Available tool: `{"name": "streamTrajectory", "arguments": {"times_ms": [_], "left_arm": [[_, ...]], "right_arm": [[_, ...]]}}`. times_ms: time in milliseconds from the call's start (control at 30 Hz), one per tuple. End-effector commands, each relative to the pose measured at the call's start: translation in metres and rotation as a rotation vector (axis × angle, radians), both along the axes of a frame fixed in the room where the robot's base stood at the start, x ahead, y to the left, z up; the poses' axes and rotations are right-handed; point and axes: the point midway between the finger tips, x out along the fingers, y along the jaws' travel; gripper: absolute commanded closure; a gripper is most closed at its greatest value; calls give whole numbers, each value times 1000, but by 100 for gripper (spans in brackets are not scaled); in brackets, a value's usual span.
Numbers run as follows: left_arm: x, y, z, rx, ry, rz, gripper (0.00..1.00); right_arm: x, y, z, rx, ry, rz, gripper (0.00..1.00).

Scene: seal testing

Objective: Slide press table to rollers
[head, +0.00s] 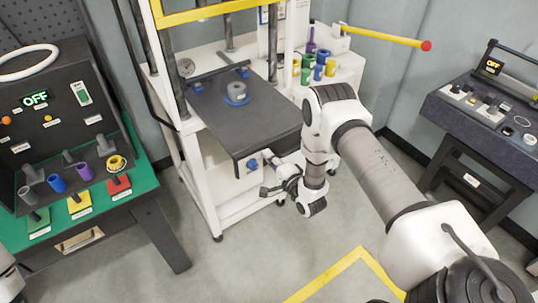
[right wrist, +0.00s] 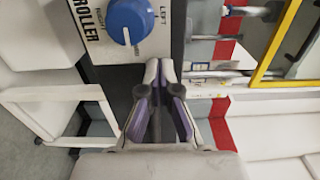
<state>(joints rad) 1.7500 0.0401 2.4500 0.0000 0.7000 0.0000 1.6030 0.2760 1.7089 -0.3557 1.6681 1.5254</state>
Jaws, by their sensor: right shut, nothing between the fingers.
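The press table (head: 268,122) is a dark grey plate on the white press frame, reaching out toward the front right. A grey round piece on a blue ring (head: 237,97) sits on it. A blue knob (head: 252,164) shows on the white front below the table's edge. In the right wrist view the blue knob (right wrist: 130,20) is close, on a panel marked ROLLER, LEFT and RIGHT. My right gripper (right wrist: 162,68) is shut and empty just below that panel; I cannot tell whether it touches.
A green bench (head: 145,170) with coloured cups stands at the left. A dark control desk (head: 480,115) stands at the right. Floor in front is clear, with yellow tape (head: 330,275).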

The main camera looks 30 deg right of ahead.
Motion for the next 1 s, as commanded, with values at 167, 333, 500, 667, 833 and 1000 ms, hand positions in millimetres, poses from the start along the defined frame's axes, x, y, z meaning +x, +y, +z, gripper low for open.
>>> {"name": "streamTrajectory", "arguments": {"times_ms": [167,333,500,667,833,1000], "left_arm": [[0,0,-1,0,0,0,42],[0,0,-13,0,0,0,42],[0,0,-41,0,0,0,42],[0,0,-63,0,0,0,42],[0,0,-71,0,0,0,42],[0,0,-70,0,0,0,42]], "right_arm": [[0,0,0,0,0,0,100],[11,1,-5,-1,-3,2,100],[40,4,-8,-1,-6,2,100],[67,5,-7,-2,-5,1,100],[83,7,-2,0,-3,1,100],[84,7,0,0,0,1,100]]}}
